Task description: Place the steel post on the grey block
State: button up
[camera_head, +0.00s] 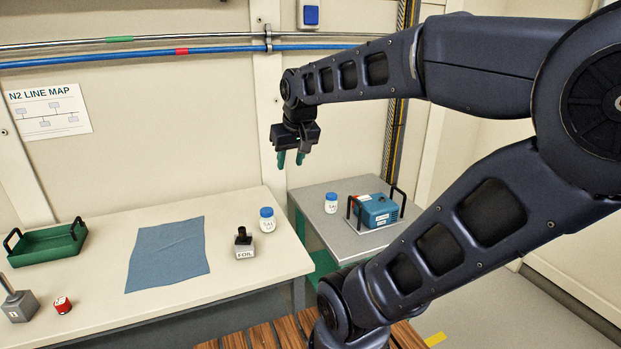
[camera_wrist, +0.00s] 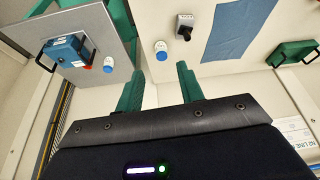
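At the left edge of the bench in the head view is a grey block (camera_head: 20,306) with a small label. A thin dark grey post (camera_head: 6,284) rises from it, tilted in the picture and cut by the frame edge; I cannot tell whether it is the steel post. Farther right stands a small light grey block labelled FOIL (camera_head: 245,252), with a black upright piece (camera_head: 242,236) on top. It also shows in the wrist view (camera_wrist: 185,20). My gripper (camera_head: 291,159) is open and empty, high above the bench's right end, apart from both blocks. Its green fingers show in the wrist view (camera_wrist: 161,88).
A blue cloth (camera_head: 167,254) lies mid-bench. A green tray (camera_head: 47,246) and red-and-white item (camera_head: 62,305) are left. A blue-lidded jar (camera_head: 267,221) stands beside the FOIL block. The side table (camera_head: 334,240) holds another jar (camera_head: 331,203) and a blue case (camera_head: 378,211).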

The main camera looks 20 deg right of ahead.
jog(key=s+d+f+m, duration=0.1)
jog(key=s+d+f, duration=0.2)
jog(key=s, duration=0.3)
jog(key=shift+f, duration=0.15)
dwell(1.1)
